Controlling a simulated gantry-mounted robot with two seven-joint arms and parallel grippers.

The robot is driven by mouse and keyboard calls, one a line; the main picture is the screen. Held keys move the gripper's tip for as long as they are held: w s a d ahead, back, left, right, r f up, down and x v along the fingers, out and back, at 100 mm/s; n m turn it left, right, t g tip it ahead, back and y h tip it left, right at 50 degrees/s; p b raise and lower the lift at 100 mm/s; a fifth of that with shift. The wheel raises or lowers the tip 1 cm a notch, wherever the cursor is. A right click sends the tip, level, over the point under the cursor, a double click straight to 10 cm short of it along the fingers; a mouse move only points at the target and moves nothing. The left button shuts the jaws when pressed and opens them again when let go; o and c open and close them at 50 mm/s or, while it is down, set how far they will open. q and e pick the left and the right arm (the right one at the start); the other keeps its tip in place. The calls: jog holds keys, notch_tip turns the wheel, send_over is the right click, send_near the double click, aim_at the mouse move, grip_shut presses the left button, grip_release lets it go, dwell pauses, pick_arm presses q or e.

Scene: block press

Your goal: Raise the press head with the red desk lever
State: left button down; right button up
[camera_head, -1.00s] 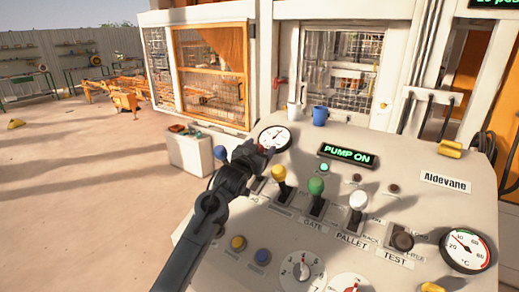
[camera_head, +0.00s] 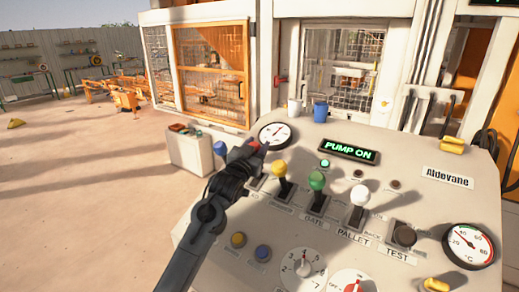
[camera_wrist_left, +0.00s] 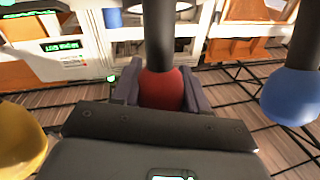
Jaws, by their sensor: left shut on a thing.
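My left gripper (camera_head: 248,154) is at the upper left of the sloping desk and is shut on the red knob of the desk lever. In the left wrist view the red knob (camera_wrist_left: 162,88) sits between the two fingers (camera_wrist_left: 160,92), with its dark shaft rising away from it in the picture. My gripper hides most of this lever and its slot in the head view. I cannot make out the press head. My right gripper is not in view.
The yellow lever knob (camera_head: 279,169) stands close right of my gripper, then the green (camera_head: 317,181) and white (camera_head: 359,194) ones. A blue knob (camera_head: 220,148) is close on the left. A lit PUMP ON display (camera_head: 348,150) and a dial gauge (camera_head: 275,135) lie beyond.

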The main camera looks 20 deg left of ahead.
pick_arm(q)
jog(key=shift+s+a+f+t+b, duration=0.2)
jog(key=shift+s+f+t+b, duration=0.1)
jog(key=shift+s+t+b, duration=0.3)
jog(key=shift+s+a+f+t+b, duration=0.2)
jog(key=shift+s+f+t+b, duration=0.15)
jog(key=shift+s, duration=0.3)
jog(key=shift+s+a+r+n+t, duration=0.2)
jog(key=shift+s+r+n+t, duration=0.05)
jog(key=shift+s+n+t, duration=0.25)
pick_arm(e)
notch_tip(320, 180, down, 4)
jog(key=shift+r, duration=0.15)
pick_arm(q)
jog(key=c, duration=0.6)
grip_release()
jog(key=shift+s, duration=0.1)
jog(key=b+v, duration=0.1)
jog(key=v, duration=0.9)
jog(key=shift+s+f, duration=0.15)
jog(key=shift+s, duration=0.05)
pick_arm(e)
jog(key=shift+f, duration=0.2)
